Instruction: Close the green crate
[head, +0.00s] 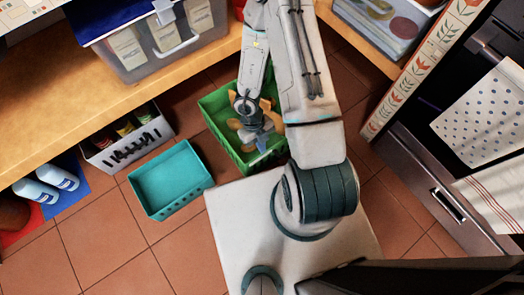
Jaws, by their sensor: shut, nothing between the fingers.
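The green crate (213,118) stands on the tiled floor, its open top facing up. Its left and front walls show; my arm hides much of its right and back parts. Orange-brown pieces show inside it, but I cannot tell what they are. No lid can be made out on it. My gripper (261,143) points down over the crate, near its front wall. It is shut and empty. I cannot tell whether it touches the crate or its contents.
An empty-looking teal crate (168,180) lies left of the green crate. A white basket (128,152) with bottles stands beyond it, by the wooden shelf (120,108). A dark oven (440,195) is at right. Bare floor lies at lower left.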

